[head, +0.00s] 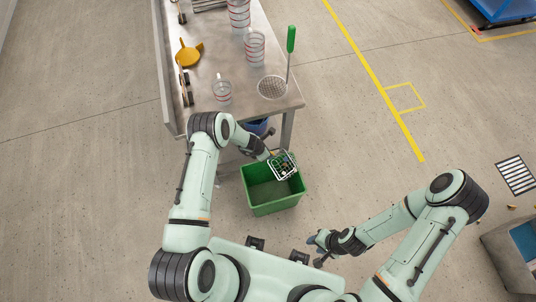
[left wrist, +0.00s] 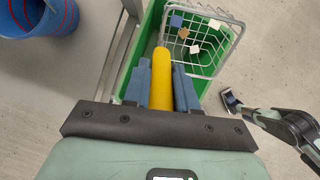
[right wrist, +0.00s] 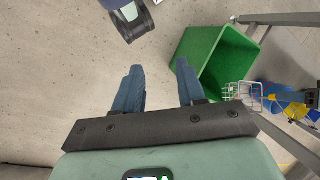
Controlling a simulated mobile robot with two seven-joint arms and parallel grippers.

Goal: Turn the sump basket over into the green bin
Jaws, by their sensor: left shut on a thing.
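The basket is over the far right part of the open green bin (head: 262,206), which stands on the floor. The blocks lie on its mesh; I cannot tell its exact tilt. The bin's visible floor looks empty. My right gripper (right wrist: 157,82) is open and empty, in front of the bin at its right.
A metal table (head: 222,62) behind the bin carries clear beakers (head: 255,48), a yellow vessel (head: 188,54), a round strainer (head: 271,87) and a green-handled tool (head: 291,40). A blue bucket (left wrist: 40,18) stands beside the bin. Floor to the right is mostly clear.

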